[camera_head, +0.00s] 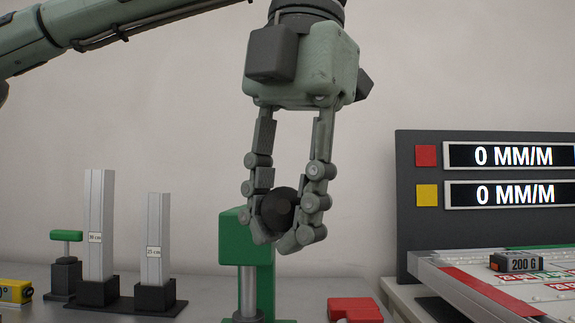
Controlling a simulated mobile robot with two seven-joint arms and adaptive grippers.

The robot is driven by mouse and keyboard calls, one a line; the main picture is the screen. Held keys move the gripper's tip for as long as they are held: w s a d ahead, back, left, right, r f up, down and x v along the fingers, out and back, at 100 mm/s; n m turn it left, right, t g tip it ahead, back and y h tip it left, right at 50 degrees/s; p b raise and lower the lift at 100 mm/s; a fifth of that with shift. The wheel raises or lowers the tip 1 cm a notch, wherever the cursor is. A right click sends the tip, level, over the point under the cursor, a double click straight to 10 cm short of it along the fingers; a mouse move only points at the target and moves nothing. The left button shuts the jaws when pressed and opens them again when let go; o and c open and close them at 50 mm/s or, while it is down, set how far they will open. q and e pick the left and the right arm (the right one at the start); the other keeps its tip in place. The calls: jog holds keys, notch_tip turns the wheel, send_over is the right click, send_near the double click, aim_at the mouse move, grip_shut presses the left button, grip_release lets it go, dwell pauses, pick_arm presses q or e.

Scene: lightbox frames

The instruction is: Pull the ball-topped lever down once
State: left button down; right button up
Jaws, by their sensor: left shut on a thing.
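The lever's dark round ball (277,208) shows between the fingers of my left gripper (275,232), which points down from above. The gripper is shut on the ball, with one finger on each side. A green upright block (232,240) stands just behind and below, with a silver rod (247,290) in front of it. The lever's arm is hidden behind the ball and fingers. My right gripper is not in view.
Left stand two silver bars (100,225) on a black base and a green-topped block (66,262). A yellow block (14,291) is at the far left edge. A red block (354,309) lies right of the lever. Further right are a dark display panel (416,215) and a 200 G weight (516,262).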

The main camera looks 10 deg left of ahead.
pick_arm(q)
jog(key=shift+s+d+f+b, duration=0.1)
jog(key=shift+s+f+b, duration=0.1)
jog(key=shift+f+b, duration=0.75)
jog(key=shift+s+d+f+b, duration=0.15)
jog(key=shift+f+b, duration=0.35)
jog(key=shift+f, duration=0.8)
jog(key=shift+a, duration=0.1)
jog(key=shift+f+b, duration=1.2)
jog(key=shift+f, duration=0.5)
jog(key=c, duration=1)
grip_release()
jog(key=shift+w, duration=0.15)
jog(key=shift+c, duration=0.2)
